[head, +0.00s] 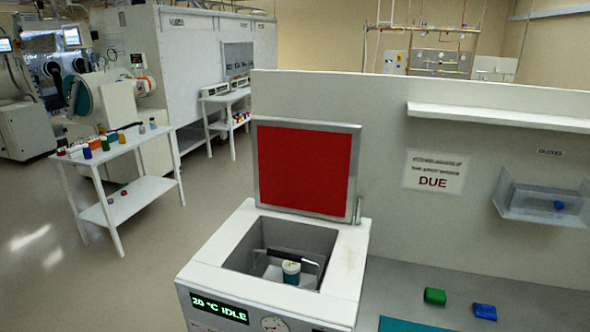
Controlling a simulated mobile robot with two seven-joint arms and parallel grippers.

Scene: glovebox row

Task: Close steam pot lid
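The steam pot (343,287) is a white box with a square opening in its top. Its lid (305,167) stands upright and open at the back edge, with a red inner face and a grey rim. Inside the opening sits a small jar (291,272) with a white top and a teal body, beside a dark bar. A green display on the front reads "20 °C IDLE". Neither of my grippers is in view.
A grey counter right of the pot holds a green block (435,296), a blue block (484,311) and a teal mat (408,325). A partition wall (380,130) with a shelf (497,117) stands behind. A white table (113,147) with bottles stands left, with open floor between.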

